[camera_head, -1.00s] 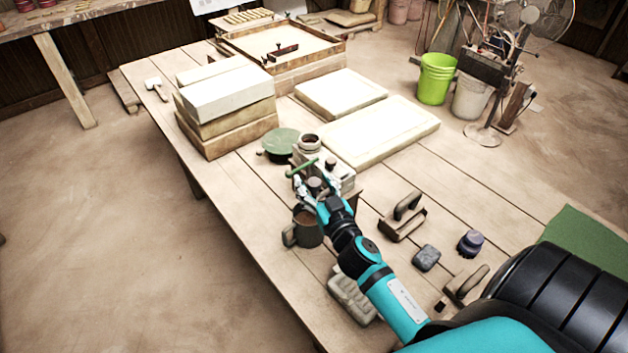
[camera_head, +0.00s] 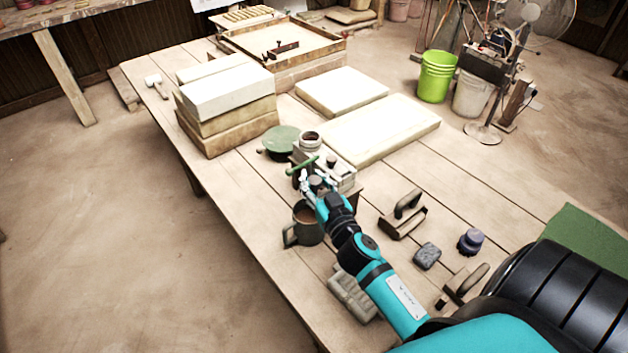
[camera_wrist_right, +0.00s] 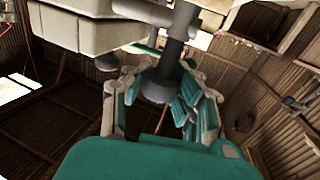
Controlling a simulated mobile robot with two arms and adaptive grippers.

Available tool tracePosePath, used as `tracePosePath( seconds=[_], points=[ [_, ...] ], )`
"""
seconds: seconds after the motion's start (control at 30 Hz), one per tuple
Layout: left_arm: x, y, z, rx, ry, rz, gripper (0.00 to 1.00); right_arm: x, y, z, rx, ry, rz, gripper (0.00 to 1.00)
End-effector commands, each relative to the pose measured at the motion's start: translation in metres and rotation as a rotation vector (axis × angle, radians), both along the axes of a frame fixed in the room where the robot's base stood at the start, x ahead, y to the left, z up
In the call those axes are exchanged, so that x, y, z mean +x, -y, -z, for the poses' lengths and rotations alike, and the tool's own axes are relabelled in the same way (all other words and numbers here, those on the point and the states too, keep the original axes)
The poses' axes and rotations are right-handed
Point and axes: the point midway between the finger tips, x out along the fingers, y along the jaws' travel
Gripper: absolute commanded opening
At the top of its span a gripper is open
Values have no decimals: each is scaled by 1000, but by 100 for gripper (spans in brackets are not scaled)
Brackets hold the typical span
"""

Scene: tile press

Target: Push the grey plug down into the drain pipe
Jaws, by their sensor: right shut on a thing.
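My right gripper (camera_head: 312,184) is at the front of a pale block-shaped fitting (camera_head: 338,173) on the wooden table. In the right wrist view, its fingers (camera_wrist_right: 160,92) are closed around a dark grey round piece (camera_wrist_right: 157,90). A narrower grey pipe-like shaft (camera_wrist_right: 177,48) rises from this piece beside a pale block (camera_wrist_right: 100,30). I cannot tell where the plug ends and the drain pipe begins. A green bar (camera_head: 302,166) crosses just behind the gripper. My left gripper is not in view.
A round green thing (camera_head: 281,140) and a jar (camera_head: 310,142) are behind the fitting. Stacked blocks (camera_head: 228,97) stand back left.

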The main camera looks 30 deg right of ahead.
Motion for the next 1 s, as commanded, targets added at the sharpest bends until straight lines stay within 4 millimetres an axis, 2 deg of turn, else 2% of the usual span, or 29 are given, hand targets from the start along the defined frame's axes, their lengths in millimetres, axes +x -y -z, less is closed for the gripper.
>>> tracePosePath(
  seconds=[0.33, 0.53, 0.8, 0.83, 1.0],
  points=[
    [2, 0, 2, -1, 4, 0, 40, -1, -1, 5, 3, -6, -1, 0],
    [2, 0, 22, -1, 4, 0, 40, -2, -1, 29, 5, -7, 0, 0],
    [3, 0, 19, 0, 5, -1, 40, -2, -2, 30, 4, -12, -1, 0],
    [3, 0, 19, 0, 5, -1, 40, -2, -2, 30, 5, -13, -1, 22],
    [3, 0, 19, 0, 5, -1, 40, -2, -1, 28, 3, -10, 0, 44]
  ],
)
